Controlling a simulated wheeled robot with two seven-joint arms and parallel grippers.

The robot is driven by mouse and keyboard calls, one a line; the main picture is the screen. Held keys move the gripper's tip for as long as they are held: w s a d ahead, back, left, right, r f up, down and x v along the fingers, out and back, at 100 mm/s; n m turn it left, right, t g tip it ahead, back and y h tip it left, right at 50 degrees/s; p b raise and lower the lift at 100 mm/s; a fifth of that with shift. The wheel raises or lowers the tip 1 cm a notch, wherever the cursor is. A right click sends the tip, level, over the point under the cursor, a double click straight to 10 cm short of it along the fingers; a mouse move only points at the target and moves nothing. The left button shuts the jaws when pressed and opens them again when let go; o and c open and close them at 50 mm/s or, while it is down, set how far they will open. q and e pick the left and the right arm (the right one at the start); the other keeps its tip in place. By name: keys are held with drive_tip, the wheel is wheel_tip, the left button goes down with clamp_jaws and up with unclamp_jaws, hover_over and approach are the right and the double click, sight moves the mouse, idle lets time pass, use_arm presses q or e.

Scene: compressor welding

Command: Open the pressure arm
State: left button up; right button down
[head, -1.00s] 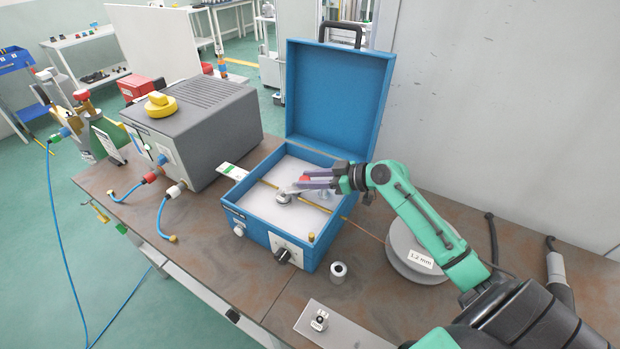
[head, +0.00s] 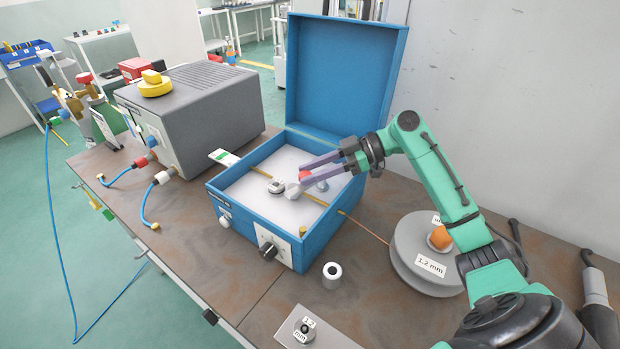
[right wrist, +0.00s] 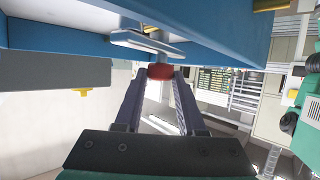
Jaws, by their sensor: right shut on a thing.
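The open blue case (head: 240,203) stands on the bench with its lid up and a pale inner panel. Inside are a round grey feed roller (head: 276,186) and the pressure arm, a light grey piece (head: 292,190) with a red end (head: 306,175). My right gripper (head: 303,178) reaches in from the right with its fingers around the red end. In the right wrist view, the red end (right wrist: 160,71) sits between the fingertips, with the grey arm (right wrist: 145,45) just beyond it. The fingers partly hide the arm in the head view. My left gripper is not in view.
A grey power unit (head: 205,115) with a yellow knob stands left of the case. A wire spool (head: 420,265) stands to the right. A small metal cylinder (head: 332,275) and a plate with a roller (head: 310,333) lie in front. A wall stands behind the right side.

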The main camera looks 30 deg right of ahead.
drive_tip(key=shift+s+d+r+n+g, duration=0.1)
drive_tip(key=shift+n+g, duration=0.3)
drive_tip(key=c, duration=0.5)
unclamp_jaws()
drive_tip(key=shift+s+d+b, duration=0.15)
drive_tip(key=shift+d+b, duration=0.25)
drive_tip(key=shift+d, duration=0.05)
drive_tip(key=b+v, duration=0.2)
drive_tip(key=v, duration=1.1)
drive_tip(key=shift+d+b, duration=0.3)
drive_tip(key=shift+b, duration=0.05)
